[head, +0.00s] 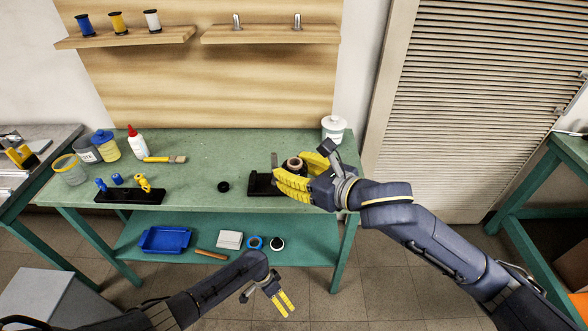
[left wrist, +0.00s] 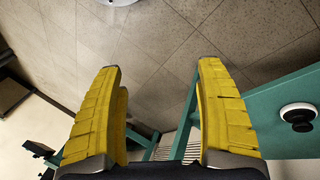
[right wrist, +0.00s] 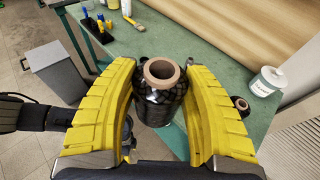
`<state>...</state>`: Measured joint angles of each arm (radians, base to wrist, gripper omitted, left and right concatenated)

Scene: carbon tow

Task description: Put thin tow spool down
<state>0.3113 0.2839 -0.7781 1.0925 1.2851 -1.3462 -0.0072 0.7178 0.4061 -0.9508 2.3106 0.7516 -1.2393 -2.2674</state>
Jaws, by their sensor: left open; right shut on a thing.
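A black tow spool with a tan cardboard core (right wrist: 161,73) stands between the yellow fingers of my right gripper (right wrist: 165,88), which is shut on it. In the head view the spool (head: 294,163) is partly hidden by the right gripper (head: 306,172), over the right part of the green workbench (head: 215,150). A black stand with an upright metal pin (head: 262,184) sits just left of the gripper, partly covered by it. I cannot tell whether the spool touches the bench. My left gripper (head: 284,300) is open and empty, low in front of the bench; its fingers show apart in the left wrist view (left wrist: 160,70).
A small black disc (head: 223,186) lies left of the stand. A white tub (head: 333,128) stands at the back right. A brush (head: 165,159), a glue bottle (head: 137,143) and a black tool tray (head: 130,194) are at left. The bench middle is clear.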

